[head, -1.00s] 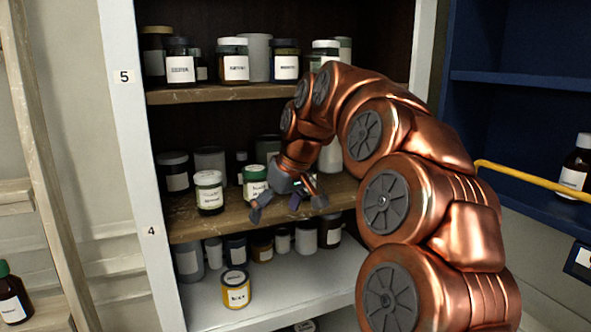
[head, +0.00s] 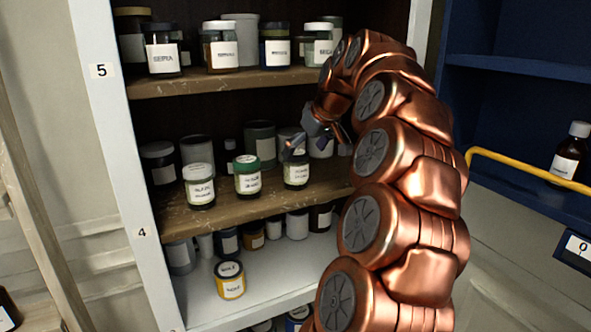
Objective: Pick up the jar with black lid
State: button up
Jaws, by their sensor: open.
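Several jars with dark lids show in the head view, and I cannot tell which one is meant. A yellow jar with a black lid (head: 230,284) stands alone at the front of the lower shelf. A clear jar with a black lid (head: 163,52) and a dark jar with a dark lid (head: 275,47) stand on the top shelf. Another dark-lidded jar (head: 160,165) is at the back left of the middle shelf. My gripper (head: 316,147) is open and empty, above and in front of the middle shelf's right side, apart from the yellow jar.
The middle shelf (head: 225,212) holds a pale-lidded jar (head: 199,188), a green-lidded jar (head: 247,180) and a third jar (head: 296,174) at its front. My arm hides the cabinet's right side. A yellow rail (head: 525,168) and blue shelving stand at right.

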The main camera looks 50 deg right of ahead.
aim_at(299, 153)
jog(key=shift+a+p+x, duration=0.2)
jog(key=shift+p+x, duration=0.5)
jog(key=shift+x, duration=1.8)
jog(key=shift+w+r, duration=0.1)
jog(key=shift+w, duration=0.1)
jog(key=shift+c, duration=0.2)
jog(key=c, duration=1.6)
jog(key=shift+o, duration=0.2)
jog(key=shift+r+b, duration=0.3)
jog(key=shift+b, duration=0.1)
jog(key=s+a+b, duration=0.2)
jog(key=s+b, duration=0.1)
jog(key=s, duration=1.5)
jog(key=shift+a+b, duration=0.2)
jog(key=shift+b, duration=0.15)
